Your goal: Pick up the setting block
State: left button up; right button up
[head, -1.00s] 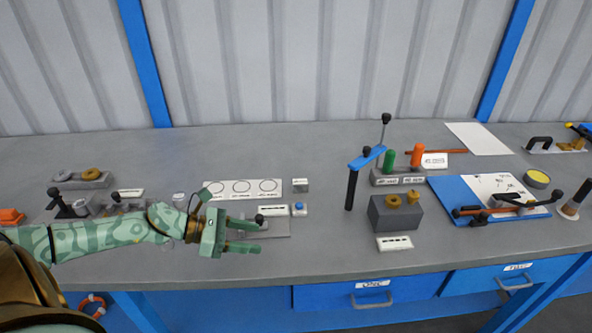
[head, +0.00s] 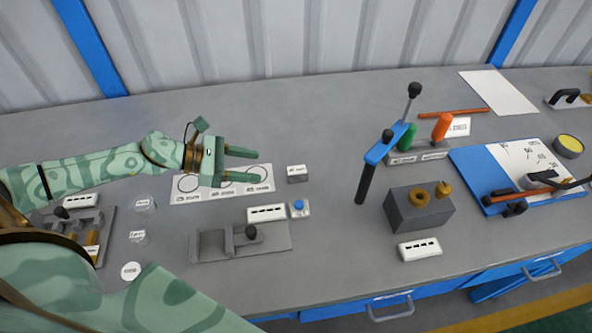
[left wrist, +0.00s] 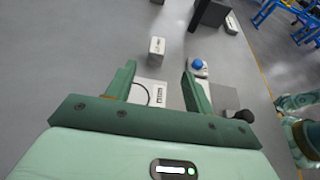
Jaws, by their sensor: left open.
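The setting block appears to be the small grey block (head: 297,174) with a pale label, standing on the bench just right of the card with circles. It also shows in the left wrist view (left wrist: 157,47), ahead of the fingers and roughly between their lines. My left gripper (head: 257,166) is open and empty, above the card's right end, with its fingers pointing right toward the block. Both fingers show in the left wrist view (left wrist: 158,76), with a gap between them and the block. My right gripper is not in view.
The circle card (head: 205,194) lies under my left gripper. A grey fixture with a black knob (head: 240,243) and a blue-button box (head: 299,208) stand nearer the front. A blue-handled post (head: 366,180) and a dark block (head: 405,212) stand to the right. Bench behind the block is clear.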

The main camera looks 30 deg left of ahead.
aim_at(293, 170)
pick_arm(q)
jog(key=x, duration=0.6)
jog(key=shift+w+d+f, duration=0.1)
jog(key=shift+w+d, duration=0.2)
jog(key=x, duration=0.5)
jog(key=shift+w+a+f, duration=0.1)
jog(key=shift+w, duration=0.1)
grip_shut()
